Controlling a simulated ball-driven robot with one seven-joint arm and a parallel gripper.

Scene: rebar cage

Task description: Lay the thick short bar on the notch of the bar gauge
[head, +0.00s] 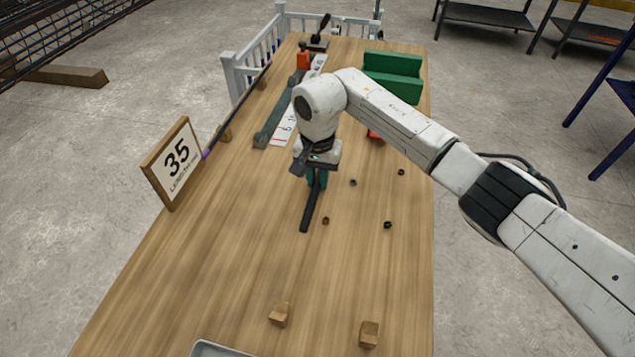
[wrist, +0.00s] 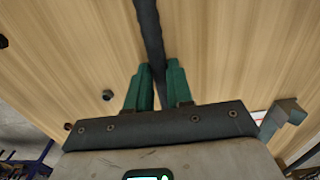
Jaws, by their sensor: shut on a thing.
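My gripper (head: 317,180) has teal fingers and is shut on a dark, thick short bar (head: 309,211) over the middle of the table. The bar points toward the near side in the head view. In the wrist view the bar (wrist: 149,30) runs up from between my fingertips (wrist: 156,85). I cannot tell whether it touches the table. A green block (head: 392,85) with a step or groove stands at the back right; it may be the bar gauge, but I cannot tell for certain. My arm passes in front of its left side.
On the wooden table (head: 230,250), a numbered white strip (head: 283,132) lies beside a grey rail (head: 268,130). Small dark pieces (head: 388,225) and wooden blocks (head: 279,314) lie nearer.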

